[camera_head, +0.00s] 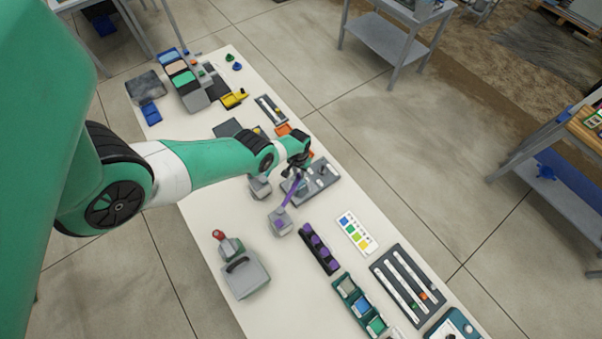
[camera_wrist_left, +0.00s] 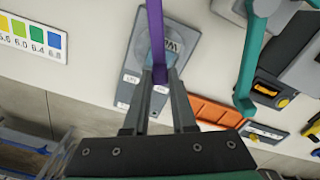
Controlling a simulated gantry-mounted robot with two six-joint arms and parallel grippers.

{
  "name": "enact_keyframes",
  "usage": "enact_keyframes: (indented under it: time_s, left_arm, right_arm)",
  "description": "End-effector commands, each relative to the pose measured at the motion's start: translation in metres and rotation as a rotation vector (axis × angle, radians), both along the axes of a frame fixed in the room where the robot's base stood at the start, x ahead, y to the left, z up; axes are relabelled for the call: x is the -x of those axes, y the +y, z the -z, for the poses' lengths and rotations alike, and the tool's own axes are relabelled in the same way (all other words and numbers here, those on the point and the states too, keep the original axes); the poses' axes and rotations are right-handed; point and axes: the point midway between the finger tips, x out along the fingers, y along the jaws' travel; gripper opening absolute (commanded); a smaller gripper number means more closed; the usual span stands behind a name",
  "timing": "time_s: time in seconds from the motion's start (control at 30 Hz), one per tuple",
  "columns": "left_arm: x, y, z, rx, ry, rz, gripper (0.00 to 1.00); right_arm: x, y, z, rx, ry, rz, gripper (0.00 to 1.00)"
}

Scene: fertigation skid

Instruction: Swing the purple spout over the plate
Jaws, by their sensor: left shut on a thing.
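The purple spout (camera_head: 291,193) rises from a small grey base (camera_head: 281,223) and slants up to my left gripper (camera_head: 299,165). In the left wrist view the purple spout (camera_wrist_left: 155,32) comes down from the top edge, and its end sits between the fingertips of my left gripper (camera_wrist_left: 160,76), which is shut on it. The grey plate (camera_head: 325,182) lies flat on the table under and right of the gripper. In the left wrist view the plate (camera_wrist_left: 190,60), with white labels and a round pad, shows behind the spout's end. My right gripper is not in view.
A teal spout (camera_wrist_left: 249,62) stands right of the plate in the left wrist view, near an orange tray (camera_wrist_left: 215,112). A purple-and-black rack (camera_head: 318,248), a colour chart (camera_head: 356,233) and a grey box with a red knob (camera_head: 245,274) stand nearby on the table.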

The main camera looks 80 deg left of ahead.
Motion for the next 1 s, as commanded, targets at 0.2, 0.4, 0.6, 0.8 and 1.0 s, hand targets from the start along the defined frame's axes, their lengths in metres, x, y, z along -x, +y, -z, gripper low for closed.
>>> enact_keyframes:
  time_s: [0.2,0.4,0.6,0.8,1.0]
  left_arm:
    - [0.001,0.001,0.000,-0.001,0.001,-0.003,0.00]
    - [0.001,0.001,0.000,-0.001,0.001,-0.003,0.46]
    - [0.001,0.000,0.000,-0.001,0.001,-0.002,0.55]
    - [0.000,0.000,-0.004,-0.001,0.001,-0.001,0.55]
    - [-0.001,-0.001,-0.035,-0.001,0.001,0.003,0.55]
  right_arm:
    - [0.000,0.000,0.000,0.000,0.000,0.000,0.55]
    - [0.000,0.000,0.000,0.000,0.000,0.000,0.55]
    - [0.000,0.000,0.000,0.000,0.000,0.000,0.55]
    - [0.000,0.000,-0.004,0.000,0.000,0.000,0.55]
    - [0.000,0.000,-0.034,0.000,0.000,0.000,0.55]
